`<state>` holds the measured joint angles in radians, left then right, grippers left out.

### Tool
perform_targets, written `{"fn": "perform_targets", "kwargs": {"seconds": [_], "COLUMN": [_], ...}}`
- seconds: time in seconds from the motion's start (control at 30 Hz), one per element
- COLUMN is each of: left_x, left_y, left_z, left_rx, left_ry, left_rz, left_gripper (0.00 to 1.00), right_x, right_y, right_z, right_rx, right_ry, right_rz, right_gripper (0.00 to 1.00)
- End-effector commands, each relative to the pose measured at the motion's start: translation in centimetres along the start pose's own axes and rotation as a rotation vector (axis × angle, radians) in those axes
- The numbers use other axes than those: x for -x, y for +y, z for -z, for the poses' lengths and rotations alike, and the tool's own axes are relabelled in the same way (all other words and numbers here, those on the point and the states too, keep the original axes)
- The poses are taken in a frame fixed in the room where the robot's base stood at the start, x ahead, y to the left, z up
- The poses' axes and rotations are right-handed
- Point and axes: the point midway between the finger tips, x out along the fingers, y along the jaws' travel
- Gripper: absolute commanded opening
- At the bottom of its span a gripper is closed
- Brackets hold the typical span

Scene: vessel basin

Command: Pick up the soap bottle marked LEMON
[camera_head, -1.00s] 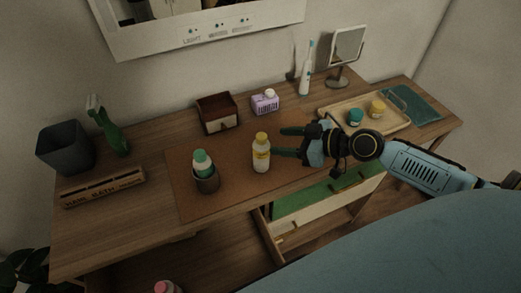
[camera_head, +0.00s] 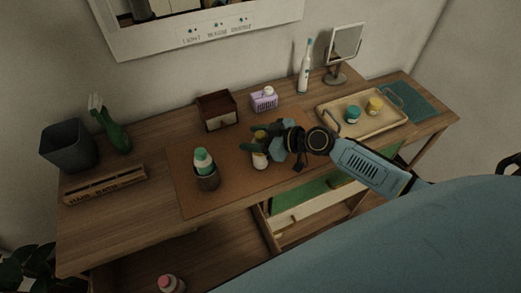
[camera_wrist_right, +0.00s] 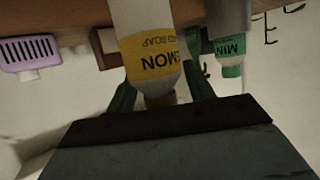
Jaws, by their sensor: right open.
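The LEMON soap bottle (camera_head: 259,162), white with a yellow label and cap, stands upright on the brown mat. My right gripper (camera_head: 254,150) is at the bottle and partly covers its upper part. In the right wrist view, which is upside down, the LEMON label (camera_wrist_right: 150,50) reads clearly. There the green fingers (camera_wrist_right: 160,95) are open, one on each side of the bottle near its cap end; I cannot tell whether they touch it. My left gripper is not in view.
A green-capped bottle (camera_head: 203,161), marked MIN in the wrist view (camera_wrist_right: 230,52), stands in a dark cup left of the lemon bottle. Behind are a brown box (camera_head: 218,111) and a purple holder (camera_head: 264,101). A tray (camera_head: 385,126) with two jars lies right. An open drawer is below.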

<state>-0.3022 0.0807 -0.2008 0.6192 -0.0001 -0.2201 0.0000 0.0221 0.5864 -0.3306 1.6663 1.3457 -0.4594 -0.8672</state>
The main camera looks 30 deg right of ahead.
Motion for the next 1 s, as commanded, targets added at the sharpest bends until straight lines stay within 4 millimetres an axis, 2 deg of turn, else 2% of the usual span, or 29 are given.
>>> {"fn": "perform_targets", "kwargs": {"seconds": [0.07,0.47,0.77,0.87,1.0], "left_x": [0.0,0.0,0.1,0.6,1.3], "left_y": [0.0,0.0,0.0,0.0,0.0], "left_z": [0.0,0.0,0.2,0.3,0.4], "left_rx": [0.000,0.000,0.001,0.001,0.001], "left_ry": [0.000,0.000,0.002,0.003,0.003], "left_rz": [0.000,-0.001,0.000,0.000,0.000], "left_gripper": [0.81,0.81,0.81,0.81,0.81], "right_x": [0.0,0.1,0.3,0.8,1.9], "right_y": [0.0,0.0,0.1,0.1,0.1], "right_z": [0.0,0.0,0.6,1.9,4.6], "right_rx": [0.000,0.000,0.002,0.004,0.006], "right_ry": [0.000,0.000,0.003,0.003,0.005], "right_rz": [0.000,0.000,-0.001,0.000,-0.001], "right_gripper": [0.53,0.00,0.00,0.00,0.00]}}
